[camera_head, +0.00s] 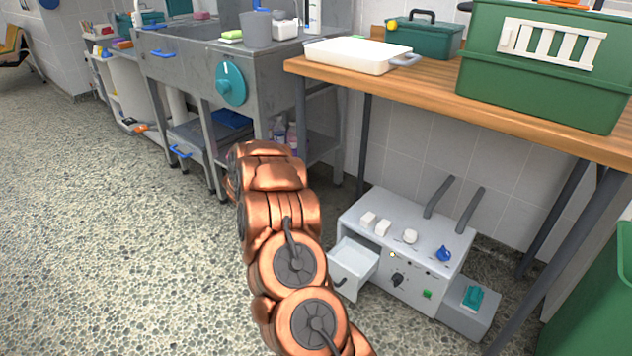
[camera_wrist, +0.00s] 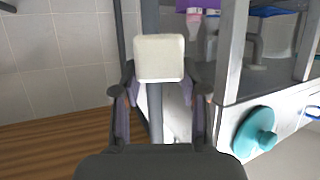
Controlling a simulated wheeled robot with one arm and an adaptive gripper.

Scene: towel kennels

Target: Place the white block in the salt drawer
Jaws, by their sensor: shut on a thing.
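In the wrist view, a white block (camera_wrist: 160,58) with rounded edges sits between the dark fingers of my gripper (camera_wrist: 158,82), which is shut on it. In the head view the gripper and the held block are hidden, and only my copper arm shows. A pale open drawer (camera_head: 353,259) sticks out from the front left of the white machine (camera_head: 403,253) on the floor. I see no block inside the drawer, though my arm stands close to its left.
Small white pieces (camera_head: 375,224) and a white knob-like piece (camera_head: 410,236) rest on the machine's top beside a blue item (camera_head: 443,254). A wooden table (camera_head: 430,85) overhangs the machine and carries a white tray (camera_head: 358,54) and green boxes. A steel sink (camera_head: 190,55) stands left.

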